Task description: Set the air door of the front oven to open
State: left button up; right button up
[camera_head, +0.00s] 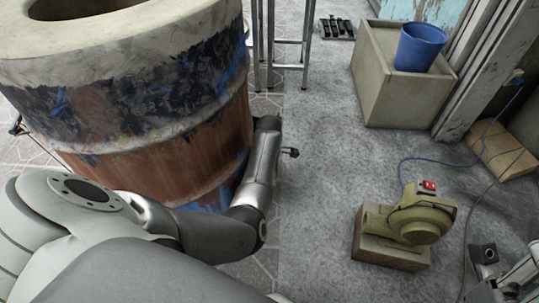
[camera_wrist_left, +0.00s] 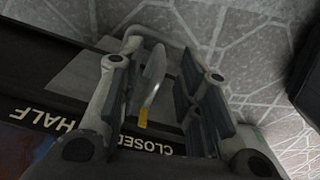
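The barrel oven (camera_head: 165,110) stands at the left of the head view, with a pale rim and worn blue and rust paint. My left gripper (camera_head: 267,124) is at the barrel's right side; its fingers are mostly hidden there. In the left wrist view the left gripper (camera_wrist_left: 158,100) is open, its fingers on either side of a thin metal handle (camera_wrist_left: 154,72). I cannot tell whether they touch it. A yellow pointer (camera_wrist_left: 143,118) lies by the word CLOSED on the dark label plate (camera_wrist_left: 85,130); HALF is further left. My right gripper (camera_head: 484,256) is partly in view at lower right.
A yellow-green blower (camera_head: 420,217) sits on a block at the right, with a blue cable. A concrete block (camera_head: 390,95) with a blue bucket (camera_head: 421,47) stands behind it. Metal legs (camera_head: 305,45) rise behind the barrel. The grey floor (camera_head: 325,165) between barrel and blower is clear.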

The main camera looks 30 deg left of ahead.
pick_arm(q)
jog(key=shift+f+b, duration=0.45)
jog(key=shift+f, duration=0.8)
grip_shut()
